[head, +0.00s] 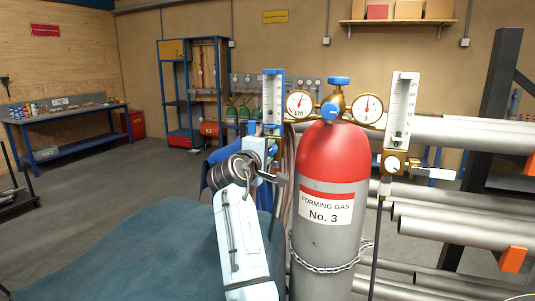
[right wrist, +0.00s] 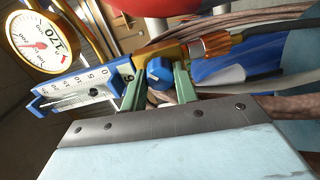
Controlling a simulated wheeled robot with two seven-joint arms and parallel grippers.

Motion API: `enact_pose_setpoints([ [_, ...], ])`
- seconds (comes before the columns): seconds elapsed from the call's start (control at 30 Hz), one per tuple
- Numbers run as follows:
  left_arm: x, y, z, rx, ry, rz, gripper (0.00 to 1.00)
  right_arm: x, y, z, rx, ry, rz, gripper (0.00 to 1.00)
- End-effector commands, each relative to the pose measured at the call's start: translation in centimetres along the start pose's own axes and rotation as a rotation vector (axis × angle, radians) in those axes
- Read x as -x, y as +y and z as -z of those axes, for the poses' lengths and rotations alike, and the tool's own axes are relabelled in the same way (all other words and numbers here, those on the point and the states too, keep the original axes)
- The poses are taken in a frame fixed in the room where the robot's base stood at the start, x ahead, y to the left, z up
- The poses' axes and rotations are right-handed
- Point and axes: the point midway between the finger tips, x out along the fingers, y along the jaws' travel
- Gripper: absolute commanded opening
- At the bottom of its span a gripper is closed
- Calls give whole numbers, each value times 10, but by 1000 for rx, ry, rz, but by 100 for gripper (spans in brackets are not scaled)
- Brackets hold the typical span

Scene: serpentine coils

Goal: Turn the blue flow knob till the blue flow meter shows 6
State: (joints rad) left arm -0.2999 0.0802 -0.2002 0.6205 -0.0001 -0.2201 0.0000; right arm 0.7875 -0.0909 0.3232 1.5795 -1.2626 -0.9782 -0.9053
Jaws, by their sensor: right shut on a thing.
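The blue flow meter (head: 272,95) stands left of the red-topped gas cylinder (head: 325,215) in the head view. In the right wrist view the blue flow meter (right wrist: 82,88) lies sideways, with a small dark float in its tube near the low-number end, roughly by the 5; I cannot read it exactly. The blue flow knob (right wrist: 158,73) sits below its brass fitting. My right gripper (right wrist: 157,86) has its green fingers on both sides of the knob, shut on it. In the head view my right gripper (head: 266,153) largely hides the knob. My left gripper is not in view.
A second, white flow meter (head: 402,105) with a white-handled valve stands right of the cylinder. Pressure gauges (head: 300,104) and a blue cylinder valve (head: 338,81) sit between the meters. Hoses (right wrist: 235,45) run close to the knob. Steel pipes (head: 450,190) lie at right.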

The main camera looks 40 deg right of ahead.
Motion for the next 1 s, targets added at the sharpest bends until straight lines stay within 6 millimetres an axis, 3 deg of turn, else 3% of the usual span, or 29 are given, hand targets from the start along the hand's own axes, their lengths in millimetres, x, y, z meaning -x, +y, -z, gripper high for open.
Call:
enact_pose_setpoints([
  [0.37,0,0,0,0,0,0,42,0,-1,0,-3,0,3,7],
  [0.4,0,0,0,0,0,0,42,0,-1,0,-3,0,3,35],
  [0.53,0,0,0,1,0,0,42,0,-1,0,-2,0,2,51],
  [0.83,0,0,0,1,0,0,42,2,0,0,-2,1,1,51],
  [1.0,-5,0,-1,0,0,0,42,19,-2,1,-3,3,1,51],
])
